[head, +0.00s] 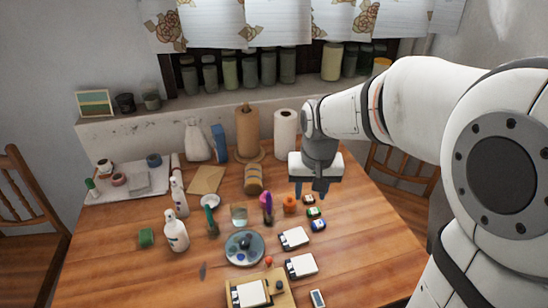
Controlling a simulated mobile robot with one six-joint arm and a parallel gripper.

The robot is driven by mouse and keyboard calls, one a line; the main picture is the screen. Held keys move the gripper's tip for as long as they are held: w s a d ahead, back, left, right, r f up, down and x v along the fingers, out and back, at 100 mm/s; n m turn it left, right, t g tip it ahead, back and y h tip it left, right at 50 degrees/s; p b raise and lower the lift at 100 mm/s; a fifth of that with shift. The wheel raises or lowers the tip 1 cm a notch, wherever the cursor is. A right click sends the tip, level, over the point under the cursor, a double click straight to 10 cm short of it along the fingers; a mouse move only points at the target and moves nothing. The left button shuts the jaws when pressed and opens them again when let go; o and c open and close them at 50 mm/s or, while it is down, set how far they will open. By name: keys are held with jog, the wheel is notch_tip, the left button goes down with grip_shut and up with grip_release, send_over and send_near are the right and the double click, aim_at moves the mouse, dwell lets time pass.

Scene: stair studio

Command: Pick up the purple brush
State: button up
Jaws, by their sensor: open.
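The purple brush (268,209) stands near the middle of the wooden table (120,265), roughly upright, with a dark lower part. My gripper (310,190) is above the table to the right of the brush and apart from it. Its fingers point down, with nothing seen between them. The fingertips are small in this view.
A green brush (211,222), a glass (239,215) and a round plate (244,262) are near the purple brush. An orange item (290,204) stands just right of it. White bottles (176,231) are at left; paper rolls (285,134) stand behind. The front left is clear.

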jog(key=w+a+f+g+p, duration=0.1)
jog(key=w+a+f+p, duration=0.1)
jog(key=w+a+f, duration=0.35)
send_over(269, 202)
jog(key=w+a, duration=0.1)
jog(key=w, duration=0.1)
notch_tip(269, 202, down, 4)
jog(key=f, duration=0.2)
jog(key=f+p, duration=0.1)
jog(key=f, duration=0.1)
jog(key=s+d+f+p, duration=0.1)
jog(key=f, duration=0.1)
jog(key=shift+f, duration=0.2)
jog(key=shift+a+f, duration=0.1)
jog(key=shift+f, duration=0.45)
grip_shut()
